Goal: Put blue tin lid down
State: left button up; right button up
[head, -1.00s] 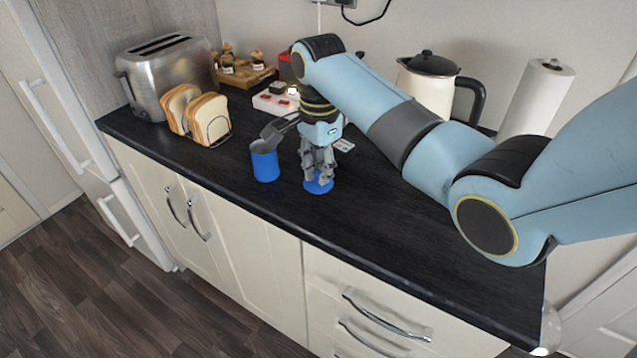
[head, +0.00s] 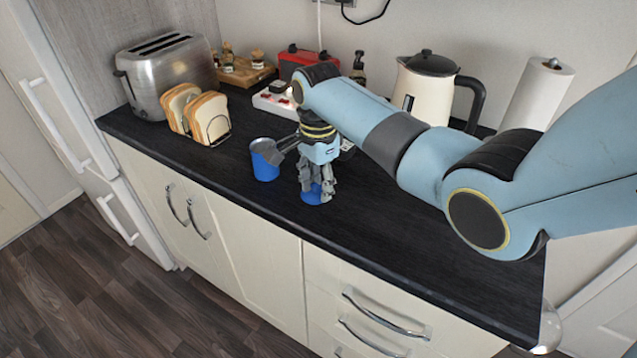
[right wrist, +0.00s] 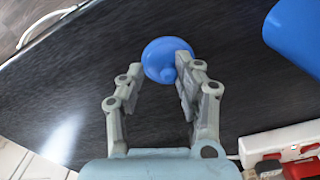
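The blue tin lid (head: 312,196) is on the dark worktop near its front edge, under my right gripper, partly hidden by the fingers. In the right wrist view the round lid (right wrist: 160,52) shows its small knob towards the gripper. My right gripper (head: 317,186) points down, its fingers spread apart. In the right wrist view the right finger overlaps the lid's edge near the knob; the left finger stands apart from the knob. Whether the lid lies fully flat is unclear. The open blue tin (head: 264,165) stands to the left. My left gripper is not in view.
A toaster (head: 165,75) and a toast rack with bread (head: 209,118) stand at the back left. A red-and-white socket strip (head: 276,101), a red box (head: 302,60), a kettle (head: 428,88) and a paper roll (head: 537,97) stand behind. The right worktop is clear.

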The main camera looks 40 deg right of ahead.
notch_tip(320, 180, up, 12)
jog(key=shift+r, duration=0.15)
dwell(0.5)
jog(key=shift+w, duration=0.1)
dwell(0.3)
